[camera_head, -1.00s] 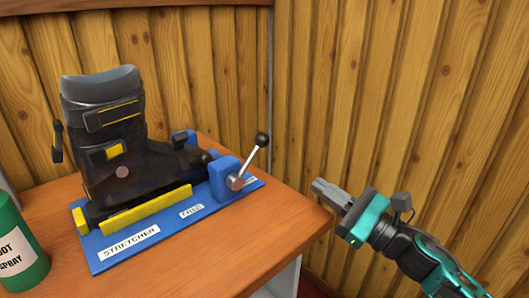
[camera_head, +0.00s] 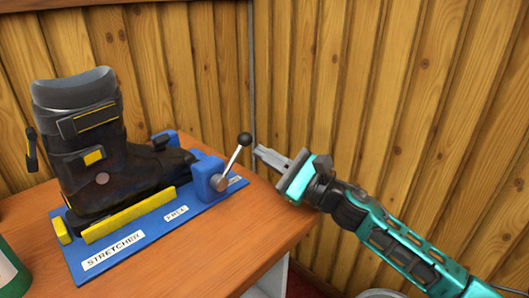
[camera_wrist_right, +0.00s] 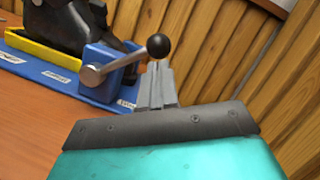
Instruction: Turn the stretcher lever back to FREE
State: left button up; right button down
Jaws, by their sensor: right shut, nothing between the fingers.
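The blue stretcher (camera_head: 150,238) lies on the bench with a ski boot (camera_head: 98,165) standing on it. Its silver lever (camera_head: 232,165) with a black ball knob (camera_head: 245,139) tilts up and to the right from a blue block. A FREE label (camera_head: 176,215) sits left of the lever; a second label to its right is too small to read. My right gripper (camera_head: 260,152) is shut and empty, its tips just right of the knob. In the right wrist view the fingers (camera_wrist_right: 157,72) are just below the knob (camera_wrist_right: 158,46); contact cannot be told. My left gripper is not in view.
The wooden bench top (camera_head: 240,232) is clear in front of the stretcher. A green spray bottle (camera_head: 10,272) stands at the left edge. A wooden plank wall (camera_head: 400,90) rises close behind the bench and my right arm.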

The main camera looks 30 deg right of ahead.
jog(key=shift+w+a, duration=0.15)
jog(key=shift+w, duration=0.1)
jog(key=shift+r, duration=0.1)
jog(key=shift+r, duration=0.1)
jog(key=shift+a+r+n, duration=0.1)
jog(key=shift+r+n, duration=0.1)
jog(key=shift+n, duration=0.3)
